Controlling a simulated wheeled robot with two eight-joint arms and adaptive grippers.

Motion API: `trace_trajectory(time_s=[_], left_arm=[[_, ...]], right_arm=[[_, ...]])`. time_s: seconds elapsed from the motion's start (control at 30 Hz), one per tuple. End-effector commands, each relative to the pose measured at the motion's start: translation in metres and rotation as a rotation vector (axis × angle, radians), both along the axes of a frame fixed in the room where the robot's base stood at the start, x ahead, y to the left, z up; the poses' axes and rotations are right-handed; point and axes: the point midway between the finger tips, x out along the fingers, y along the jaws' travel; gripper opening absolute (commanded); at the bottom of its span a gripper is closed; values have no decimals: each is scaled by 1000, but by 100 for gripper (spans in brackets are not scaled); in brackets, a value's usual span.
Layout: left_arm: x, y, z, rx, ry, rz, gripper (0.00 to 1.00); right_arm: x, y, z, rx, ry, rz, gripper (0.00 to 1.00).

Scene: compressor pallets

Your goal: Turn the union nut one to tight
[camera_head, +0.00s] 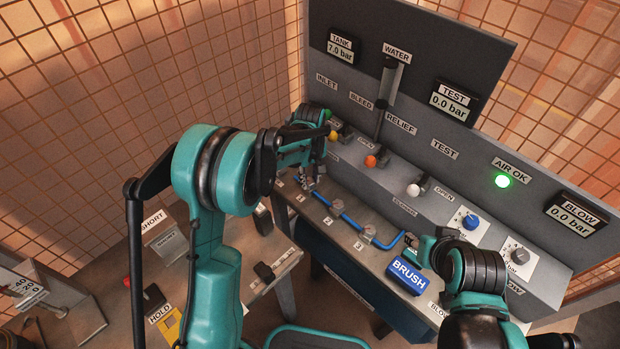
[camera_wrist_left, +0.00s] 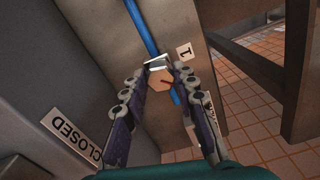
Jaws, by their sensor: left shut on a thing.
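Union nut one (camera_wrist_left: 158,79) is a brownish hex nut on the blue pipe (camera_wrist_left: 142,28), next to the label 1 (camera_wrist_left: 184,52) in the left wrist view. My left gripper (camera_wrist_left: 165,68) is shut on this nut, one finger on each side. In the head view my left gripper (camera_head: 307,182) reaches down at the far left end of the pipe and mostly hides the nut. My right gripper (camera_head: 412,248) is low by the pipe's right end, near the blue BRUSH block (camera_head: 406,277); its fingers are too hidden to read.
Two more nuts, second (camera_head: 337,207) and third (camera_head: 369,232), sit along the pipe. Behind stands a grey panel with an orange knob (camera_head: 370,161), a white knob (camera_head: 413,190) and a lit green AIR OK lamp (camera_head: 502,180). TANK reads 7.0 bar, TEST 0.0 bar.

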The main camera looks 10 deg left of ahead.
Motion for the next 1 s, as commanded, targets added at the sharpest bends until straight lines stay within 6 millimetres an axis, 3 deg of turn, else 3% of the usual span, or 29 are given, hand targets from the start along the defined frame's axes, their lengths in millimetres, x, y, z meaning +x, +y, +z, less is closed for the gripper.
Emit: trace_trajectory(time_s=[0.37,1.0], left_arm=[[0,0,0,0,0,-92,0],[-1,2,0,-1,0,-615,0]], right_arm=[[0,0,0,0,0,0,40],[0,0,0,0,0,0,40]])
